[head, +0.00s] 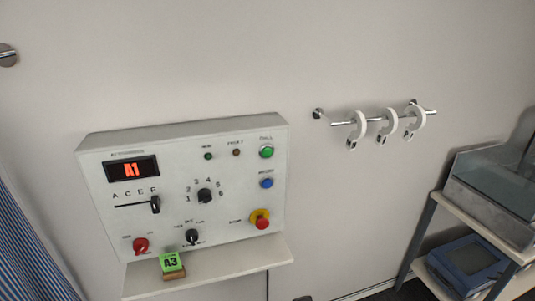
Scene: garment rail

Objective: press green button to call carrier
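A light grey control panel (108,222) is fixed to the wall at the left of the head view. Its green button (266,151) is at the upper right of its face, under a small label that seems to read CALL. A red-lit display (131,169) at the upper left reads A1. A small dark green lamp (208,156) and a brownish lamp (236,152) sit left of the green button. Neither gripper is in view, and nothing covers the green button.
Below the green button are a blue button (267,183) and a red-and-yellow stop button (260,219). A green A3 card (170,262) stands on the ledge (230,263). A wall rail (342,123) carries white rings. A shelf rack (420,238) stands right; striped cloth (30,255) hangs left.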

